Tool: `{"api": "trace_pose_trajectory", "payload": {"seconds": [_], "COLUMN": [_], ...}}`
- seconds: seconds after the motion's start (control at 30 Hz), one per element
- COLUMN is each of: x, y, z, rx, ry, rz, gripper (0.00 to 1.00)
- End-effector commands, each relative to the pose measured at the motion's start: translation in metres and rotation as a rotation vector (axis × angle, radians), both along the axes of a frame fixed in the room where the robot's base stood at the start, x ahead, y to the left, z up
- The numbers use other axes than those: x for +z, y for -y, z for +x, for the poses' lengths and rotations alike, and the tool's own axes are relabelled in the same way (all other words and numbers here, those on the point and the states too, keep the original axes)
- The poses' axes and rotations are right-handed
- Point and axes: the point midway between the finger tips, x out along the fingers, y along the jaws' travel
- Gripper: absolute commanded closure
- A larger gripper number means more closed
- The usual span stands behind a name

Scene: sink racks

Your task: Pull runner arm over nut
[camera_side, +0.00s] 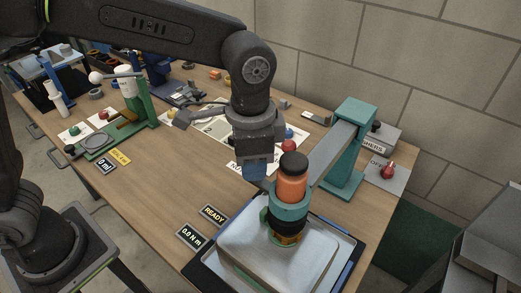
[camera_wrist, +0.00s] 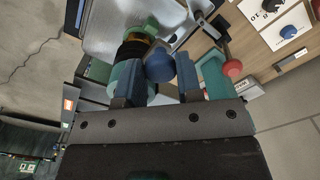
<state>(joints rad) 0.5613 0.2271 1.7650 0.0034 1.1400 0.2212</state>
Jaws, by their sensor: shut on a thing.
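The runner arm (camera_side: 333,150) is a grey beam reaching from a teal post (camera_side: 352,125) on the right. At its end a teal collar (camera_side: 287,212) holds an upright orange and black nut runner (camera_side: 292,188). The runner stands over the metal sink (camera_side: 265,258), its lower end black with a yellow-orange band. My gripper (camera_side: 256,177) is beside the collar, on its left. In the wrist view a round blue knob (camera_wrist: 160,67) sits between the two fingers of my gripper (camera_wrist: 161,85), which are shut on it. I cannot make out the nut; the runner's lower end may hide it.
Displays reading READY (camera_side: 213,215) and 0.0 N m (camera_side: 190,236) lie left of the sink. A red knob (camera_side: 387,170) is on a grey plate at the right. A green stand (camera_side: 140,105) is at the left. The tabletop between (camera_side: 165,165) is mostly clear.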

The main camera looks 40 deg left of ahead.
Motion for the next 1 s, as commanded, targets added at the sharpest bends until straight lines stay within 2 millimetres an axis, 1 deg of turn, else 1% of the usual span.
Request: {"api": "trace_pose_trajectory", "payload": {"seconds": [0.03,0.17,0.2,0.43,0.67,0.77,0.87,1.0], "x": [0.001,0.001,0.001,0.000,0.000,0.004,0.016,0.044], "y": [0.001,0.001,0.001,0.001,0.001,0.001,0.001,0.001], "z": [-0.005,-0.006,-0.006,-0.004,-0.003,-0.003,-0.002,-0.002], "rx": [-0.002,-0.003,-0.003,-0.003,-0.002,-0.002,-0.002,-0.002], "ry": [-0.013,-0.016,-0.017,-0.013,-0.011,-0.009,-0.007,-0.006], "rz": [0.001,0.002,0.001,0.002,0.002,0.001,0.000,-0.001], "gripper": [1.00,1.00,0.64,0.42,0.42,0.42,0.42,0.42]}}
